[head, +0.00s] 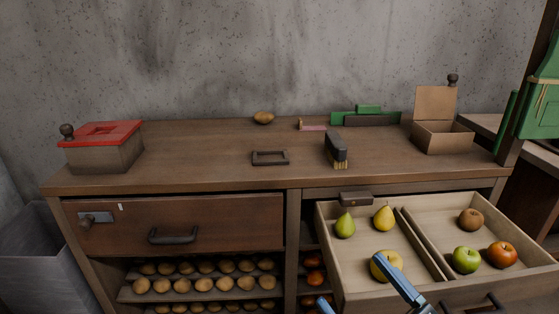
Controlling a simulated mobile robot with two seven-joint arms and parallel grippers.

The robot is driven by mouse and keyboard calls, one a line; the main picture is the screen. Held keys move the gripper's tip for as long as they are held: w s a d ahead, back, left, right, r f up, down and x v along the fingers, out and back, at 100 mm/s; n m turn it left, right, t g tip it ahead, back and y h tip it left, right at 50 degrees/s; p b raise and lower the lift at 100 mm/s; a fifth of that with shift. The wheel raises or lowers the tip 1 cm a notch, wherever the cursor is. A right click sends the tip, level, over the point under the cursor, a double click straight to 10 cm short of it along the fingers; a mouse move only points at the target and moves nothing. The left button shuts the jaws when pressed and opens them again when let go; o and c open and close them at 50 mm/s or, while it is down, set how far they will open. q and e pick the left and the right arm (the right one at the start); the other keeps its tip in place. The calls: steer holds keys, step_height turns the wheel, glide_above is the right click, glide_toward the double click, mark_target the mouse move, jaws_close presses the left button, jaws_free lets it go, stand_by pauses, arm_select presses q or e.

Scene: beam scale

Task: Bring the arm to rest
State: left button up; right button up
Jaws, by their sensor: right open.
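My right gripper (350,280) comes in at the bottom edge, and its two blue fingers stand apart. One fingertip overlaps a yellow apple (391,261) in the picture; I cannot tell if they touch. The gripper shows over the front left of an open drawer (331,262), and its palm is cut off by the frame. I see nothing held between the fingers. My left gripper is not in view.
The drawer also holds a green pear (345,225), a yellow pear (383,218) and, right of its divider, several fruits. On the worktop (205,148) are a red-lidded box (103,155), a brush (336,147), a dark frame (270,164) and an open box (442,137).

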steer(key=s+d+f+m+g+h, duration=0.2)
steer(key=f+m+h, duration=0.25)
steer(key=f, duration=0.35)
steer(key=s+d+f+m+g+h, duration=0.1)
steer(key=s+f+m+g+h, duration=0.1)
steer(key=f+m+h, duration=0.45)
arm_select(q)
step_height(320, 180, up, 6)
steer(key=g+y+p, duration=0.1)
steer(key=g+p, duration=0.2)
steer(key=p, duration=1.6)
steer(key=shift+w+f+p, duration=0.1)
steer(key=shift+p, duration=0.2)
arm_select(e)
steer(key=r+n+g, duration=0.1)
steer(key=r, duration=0.1)
steer(key=r+n+g, duration=0.2)
steer(key=shift+d+g, duration=0.2)
steer(key=shift+g, duration=0.1)
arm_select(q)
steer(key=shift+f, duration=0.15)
arm_select(e)
steer(key=shift+f, duration=0.15)
